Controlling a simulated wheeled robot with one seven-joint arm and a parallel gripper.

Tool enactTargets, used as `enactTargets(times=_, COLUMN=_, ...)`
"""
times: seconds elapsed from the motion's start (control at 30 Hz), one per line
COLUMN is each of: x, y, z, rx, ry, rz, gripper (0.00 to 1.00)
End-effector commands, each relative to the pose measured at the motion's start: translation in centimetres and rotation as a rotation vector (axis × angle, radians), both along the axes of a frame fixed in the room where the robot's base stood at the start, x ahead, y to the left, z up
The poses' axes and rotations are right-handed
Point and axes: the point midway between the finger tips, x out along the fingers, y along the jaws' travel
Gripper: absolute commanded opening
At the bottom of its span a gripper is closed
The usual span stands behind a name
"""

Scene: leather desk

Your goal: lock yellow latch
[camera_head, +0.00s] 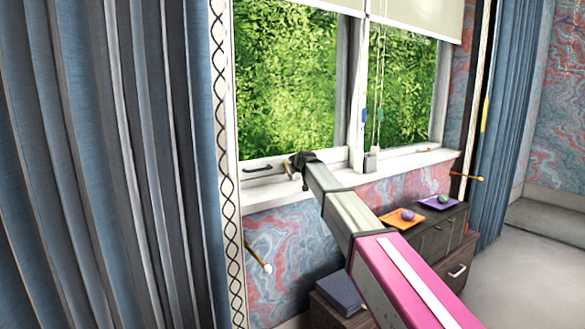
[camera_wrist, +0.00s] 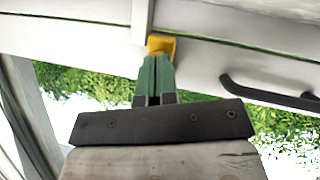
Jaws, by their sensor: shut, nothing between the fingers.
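The yellow latch (camera_wrist: 161,44) sits on the white window frame, near a joint of two frame bars in the wrist view. My gripper (camera_wrist: 155,62) has green fingers, which are closed together with nothing held. Its fingertips overlap the lower edge of the latch in the picture; I cannot tell whether they touch it. In the head view my gripper (camera_head: 302,160) is a dark shape at the window's lower frame, just above the sill. The latch cannot be made out there.
A dark handle (camera_wrist: 270,95) is on the frame right of the latch in the wrist view. A white sill (camera_head: 262,193) runs below the window. A blue curtain (camera_head: 100,160) fills the left. A dark cabinet (camera_head: 437,240) with two small trays stands at right.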

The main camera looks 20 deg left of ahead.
Motion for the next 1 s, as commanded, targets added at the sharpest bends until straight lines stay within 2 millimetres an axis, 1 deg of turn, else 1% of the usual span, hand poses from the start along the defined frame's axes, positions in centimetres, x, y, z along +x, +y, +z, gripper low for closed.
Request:
enactTargets(times=0.33, x=0.13, y=0.17, z=-0.87, rx=0.000, ry=0.000, rz=0.000, gripper=0.00)
enactTargets(times=1.0, x=0.02, y=0.12, z=-1.01, rx=0.000, ry=0.000, rz=0.000, gripper=0.00)
